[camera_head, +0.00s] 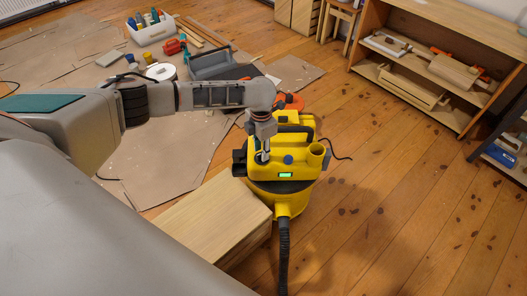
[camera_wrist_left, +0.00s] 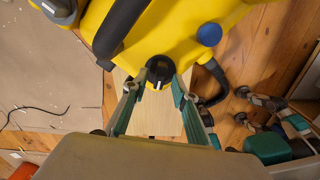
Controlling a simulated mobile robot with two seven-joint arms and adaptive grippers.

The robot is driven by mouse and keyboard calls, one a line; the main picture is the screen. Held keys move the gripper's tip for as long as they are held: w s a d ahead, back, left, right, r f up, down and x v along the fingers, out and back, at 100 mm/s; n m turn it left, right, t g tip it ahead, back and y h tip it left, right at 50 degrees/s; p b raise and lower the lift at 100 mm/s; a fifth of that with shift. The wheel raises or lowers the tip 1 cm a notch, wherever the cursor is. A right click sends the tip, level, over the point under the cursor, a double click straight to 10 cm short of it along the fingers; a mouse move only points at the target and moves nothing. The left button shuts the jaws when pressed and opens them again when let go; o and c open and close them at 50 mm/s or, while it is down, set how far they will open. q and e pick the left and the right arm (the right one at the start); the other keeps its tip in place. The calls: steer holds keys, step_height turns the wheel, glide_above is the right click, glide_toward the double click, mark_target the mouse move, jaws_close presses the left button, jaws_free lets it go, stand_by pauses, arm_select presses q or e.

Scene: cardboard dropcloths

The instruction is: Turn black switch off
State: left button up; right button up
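The black switch (camera_wrist_left: 160,70) is a round dark knob with a white mark, set in the yellow vacuum cleaner's body. In the wrist view its white mark points toward the bottom of the picture. My left gripper (camera_wrist_left: 158,88) has one finger on each side of the knob, and the fingertips appear to press its sides. In the head view the left gripper (camera_head: 262,155) reaches down onto the yellow vacuum cleaner (camera_head: 268,173), hiding most of the knob. A small green display (camera_head: 286,175) is lit on the vacuum's front.
A blue cap (camera_head: 288,160) sits beside the switch, and a black carry handle (camera_wrist_left: 120,25) arches close by. A black hose (camera_head: 284,250) runs down from the vacuum. A light wooden box (camera_head: 215,215) stands in front of it. The floor to the right is open.

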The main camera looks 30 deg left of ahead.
arm_select(q)
steer(key=shift+f, duration=0.7)
steer(key=shift+w, duration=0.1)
arm_select(e)
steer(key=shift+w+d+r, duration=0.1)
steer(key=shift+w+r, duration=0.2)
steer(key=shift+w, duration=0.15)
arm_select(q)
jaws_close()
arm_select(e)
steer(key=shift+d+f, duration=0.1)
steer(key=shift+d, duration=0.05)
